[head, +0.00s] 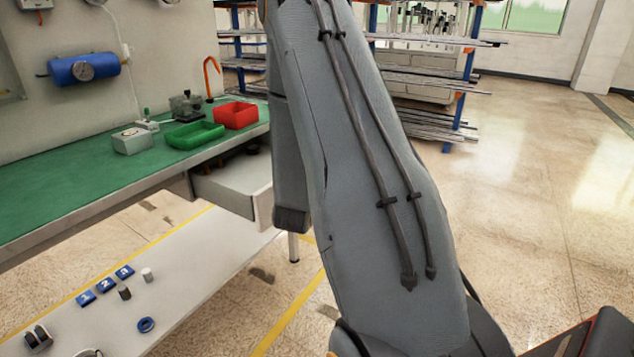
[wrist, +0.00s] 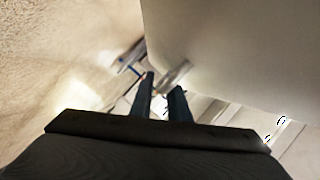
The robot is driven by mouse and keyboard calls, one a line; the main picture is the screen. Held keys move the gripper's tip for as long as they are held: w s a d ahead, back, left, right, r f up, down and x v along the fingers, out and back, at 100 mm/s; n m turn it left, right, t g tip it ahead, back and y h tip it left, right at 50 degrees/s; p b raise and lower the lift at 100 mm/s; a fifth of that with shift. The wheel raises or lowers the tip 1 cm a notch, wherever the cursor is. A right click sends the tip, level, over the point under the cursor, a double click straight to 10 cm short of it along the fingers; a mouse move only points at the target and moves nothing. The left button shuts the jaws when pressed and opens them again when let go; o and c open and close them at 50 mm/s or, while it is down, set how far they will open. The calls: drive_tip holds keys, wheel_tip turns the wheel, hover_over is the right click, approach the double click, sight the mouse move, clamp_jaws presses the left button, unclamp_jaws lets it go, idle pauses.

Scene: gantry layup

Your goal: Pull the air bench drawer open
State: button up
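The drawer (head: 232,188) under the green-topped bench stands pulled out, with its pale inside showing from above in the head view. Its right end is hidden behind my arm. In the wrist view a large pale panel (wrist: 235,50), apparently the drawer front, fills the upper right. A short metal handle (wrist: 174,75) sits at its lower left edge. My gripper (wrist: 163,82) has its two dark fingers apart, with the handle at the fingertips. A gap shows between the left finger and the handle. My gripper's fingers are hidden in the head view.
The bench top (head: 62,185) holds a green tray (head: 194,135), a red bin (head: 236,115) and small devices. A low pale table (head: 190,280) with blue numbered blocks stands in front. Metal racks (head: 430,85) stand behind.

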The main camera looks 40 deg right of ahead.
drive_tip(key=v, duration=0.8)
drive_tip(key=shift+s+d, duration=0.1)
idle(0.5)
